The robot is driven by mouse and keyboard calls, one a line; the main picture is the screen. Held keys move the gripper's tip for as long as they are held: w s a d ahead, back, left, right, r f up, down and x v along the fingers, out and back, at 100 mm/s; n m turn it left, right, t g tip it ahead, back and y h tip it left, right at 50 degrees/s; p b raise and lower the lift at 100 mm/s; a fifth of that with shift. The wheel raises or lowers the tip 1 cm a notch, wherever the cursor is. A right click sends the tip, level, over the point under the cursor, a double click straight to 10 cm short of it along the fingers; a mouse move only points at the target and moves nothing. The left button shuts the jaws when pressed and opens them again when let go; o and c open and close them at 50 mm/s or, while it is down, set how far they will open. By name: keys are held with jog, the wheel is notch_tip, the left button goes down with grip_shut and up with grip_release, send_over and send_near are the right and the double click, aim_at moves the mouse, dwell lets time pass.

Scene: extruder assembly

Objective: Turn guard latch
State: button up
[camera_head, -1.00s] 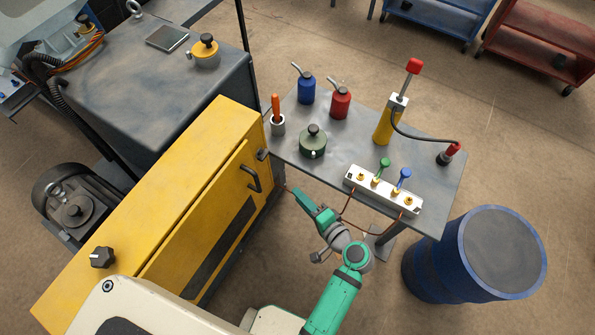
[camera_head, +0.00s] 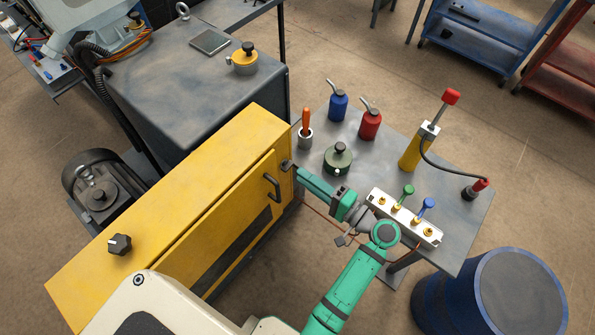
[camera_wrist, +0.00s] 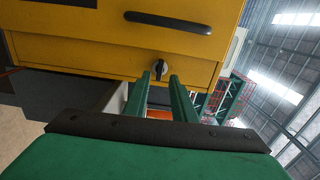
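The yellow guard (camera_head: 180,205) stands at left centre in the head view, with a dark latch (camera_head: 287,166) at its upper right corner. In the wrist view the latch (camera_wrist: 160,68) is a small dark and silver knob on the yellow face, below the guard's long black handle (camera_wrist: 168,22). My gripper (camera_head: 297,168) reaches the latch from the right in the head view. In the wrist view its two green fingers (camera_wrist: 160,82) are apart, with the latch showing between and just beyond their tips. I cannot tell whether they touch it.
A grey table (camera_head: 455,220) beside my arm holds a white valve block (camera_head: 403,218), a green pot (camera_head: 338,160), oil cans and a yellow hand pump (camera_head: 412,150). A blue drum (camera_head: 440,303) stands at lower right. A black knob (camera_head: 120,244) sits on the guard's top.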

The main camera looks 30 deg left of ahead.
aim_at(287, 165)
jog(key=shift+w+a, duration=0.15)
jog(key=shift+a, duration=0.8)
jog(key=shift+w+a, duration=0.1)
jog(key=shift+a, duration=0.8)
grip_shut()
